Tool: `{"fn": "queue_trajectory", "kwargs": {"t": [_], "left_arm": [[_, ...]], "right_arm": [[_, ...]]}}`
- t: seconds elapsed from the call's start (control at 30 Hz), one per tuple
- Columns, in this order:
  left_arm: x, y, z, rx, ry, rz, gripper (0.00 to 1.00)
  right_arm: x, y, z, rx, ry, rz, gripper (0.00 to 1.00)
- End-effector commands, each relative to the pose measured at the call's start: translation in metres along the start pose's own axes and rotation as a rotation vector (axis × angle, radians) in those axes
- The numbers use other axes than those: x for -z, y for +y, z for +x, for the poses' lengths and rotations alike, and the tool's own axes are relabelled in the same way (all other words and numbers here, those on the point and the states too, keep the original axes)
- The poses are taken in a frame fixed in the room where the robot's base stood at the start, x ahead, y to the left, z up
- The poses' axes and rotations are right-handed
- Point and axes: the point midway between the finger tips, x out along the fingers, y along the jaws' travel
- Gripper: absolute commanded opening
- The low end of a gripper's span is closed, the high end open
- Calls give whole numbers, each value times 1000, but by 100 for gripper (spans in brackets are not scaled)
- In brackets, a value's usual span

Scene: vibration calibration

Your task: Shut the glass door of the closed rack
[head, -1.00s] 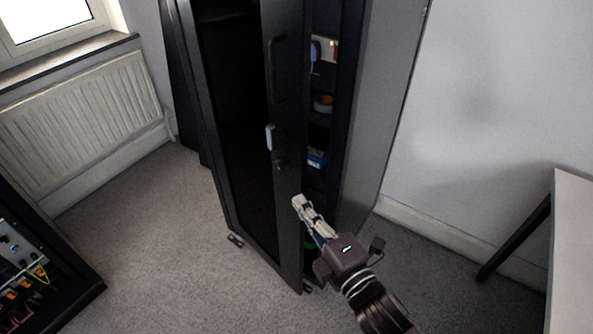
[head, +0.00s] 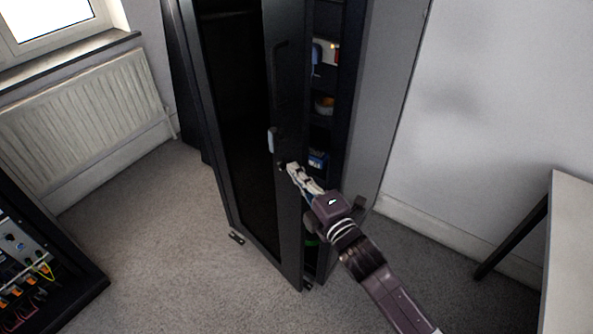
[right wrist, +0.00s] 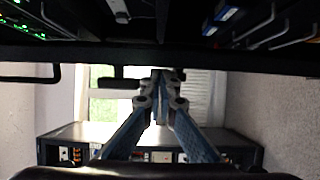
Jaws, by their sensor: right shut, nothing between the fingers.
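The closed rack (head: 385,110) is a tall black cabinet in the middle of the head view. Its dark glass door (head: 289,225) stands ajar, with a gap on its right side showing the shelves inside. A grey latch (head: 272,140) sits on the door frame. My right gripper (head: 291,168) is shut and empty, its fingertips at the door frame just below the latch; I cannot tell whether they touch. In the right wrist view the closed fingers (right wrist: 160,78) reach to a dark horizontal bar, apparently the door frame (right wrist: 215,58). My left gripper is not in view.
An open rack with cables (head: 25,260) stands at the lower left. A radiator (head: 85,105) is under the window on the left. A white table (head: 570,250) stands at the right. Grey carpet (head: 160,240) is clear in front of the rack.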

Motion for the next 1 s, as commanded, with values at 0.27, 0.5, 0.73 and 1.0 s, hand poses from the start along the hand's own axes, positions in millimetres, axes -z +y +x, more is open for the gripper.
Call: {"fn": "queue_trajectory", "kwargs": {"t": [0.27,0.5,0.73,1.0], "left_arm": [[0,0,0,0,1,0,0],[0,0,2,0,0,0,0],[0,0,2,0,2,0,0],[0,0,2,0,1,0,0]], "right_arm": [[-5,0,1,0,0,-3,0],[-50,-1,14,1,-2,-7,0],[-62,0,16,0,-1,-1,0],[-61,0,16,0,0,0,0]]}}
